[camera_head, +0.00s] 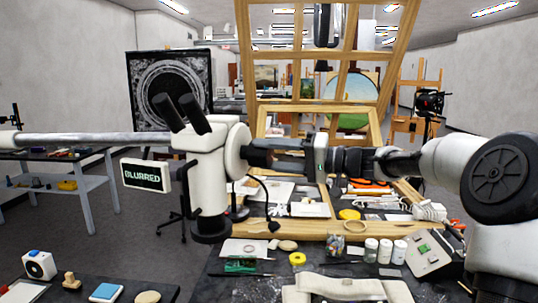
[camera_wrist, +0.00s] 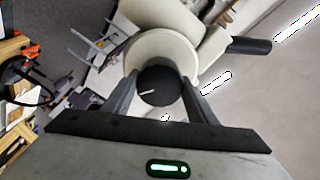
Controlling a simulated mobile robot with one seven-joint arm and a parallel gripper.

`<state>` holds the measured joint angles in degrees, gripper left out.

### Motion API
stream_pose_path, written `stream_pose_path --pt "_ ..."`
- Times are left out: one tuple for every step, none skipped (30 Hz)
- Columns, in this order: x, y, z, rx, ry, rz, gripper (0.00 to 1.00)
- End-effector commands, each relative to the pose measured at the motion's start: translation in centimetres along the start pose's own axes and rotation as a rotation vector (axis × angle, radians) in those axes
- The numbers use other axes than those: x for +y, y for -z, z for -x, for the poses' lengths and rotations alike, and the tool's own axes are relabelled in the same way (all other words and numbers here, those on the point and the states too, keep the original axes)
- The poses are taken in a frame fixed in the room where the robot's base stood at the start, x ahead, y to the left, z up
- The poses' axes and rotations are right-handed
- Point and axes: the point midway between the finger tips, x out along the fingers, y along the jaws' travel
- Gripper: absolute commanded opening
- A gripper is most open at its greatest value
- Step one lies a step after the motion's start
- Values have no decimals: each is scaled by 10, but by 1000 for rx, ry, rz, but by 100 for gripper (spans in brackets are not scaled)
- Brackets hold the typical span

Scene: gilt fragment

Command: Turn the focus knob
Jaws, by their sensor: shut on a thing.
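The white microscope (camera_head: 208,165) with two black eyepieces stands left of centre in the head view, on a long horizontal arm. A small sign (camera_head: 147,176) on its left reads "BLURRED". The black focus knob (camera_wrist: 160,85) shows in the wrist view with a white mark pointing left and slightly down; it sits on the round white side housing (camera_head: 236,150). My gripper (camera_wrist: 158,92) comes from the right and is shut on the knob, one finger on each side. In the head view the gripper (camera_head: 256,154) covers the knob.
A dark worktable (camera_head: 225,285) below holds jars (camera_head: 385,250), a yellow tape roll (camera_head: 297,259) and a grey control box (camera_head: 430,255). A wooden frame (camera_head: 250,75) stands behind my arm. A side table (camera_head: 85,172) is at left.

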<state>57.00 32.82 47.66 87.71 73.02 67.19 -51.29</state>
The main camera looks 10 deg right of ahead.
Motion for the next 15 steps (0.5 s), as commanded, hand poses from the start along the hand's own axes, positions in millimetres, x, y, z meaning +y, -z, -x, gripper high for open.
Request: stream_pose_path --pt "-1 0 0 -1 -1 -29 30" --pt "-1 0 0 -1 -1 -47 30" --pt "-1 0 0 -1 -2 -72 30" --pt "-1 1 0 -1 -2 -88 30" --pt "-1 1 0 -1 -2 -104 30" --pt "-1 1 0 -1 -3 -123 30" --pt "-1 1 0 -1 -3 -137 30" --pt "-1 1 0 -1 -3 -148 30" --pt "0 1 0 -1 -4 -164 30" --pt "0 1 0 -1 -4 -173 30" --pt "0 1 0 -1 -4 -181 30" --pt "0 1 0 -1 -4 -191 30" --pt "0 1 0 -2 -4 -198 30" --pt "0 1 0 -2 -4 -203 30" --pt "0 1 0 -2 -4 -208 30"
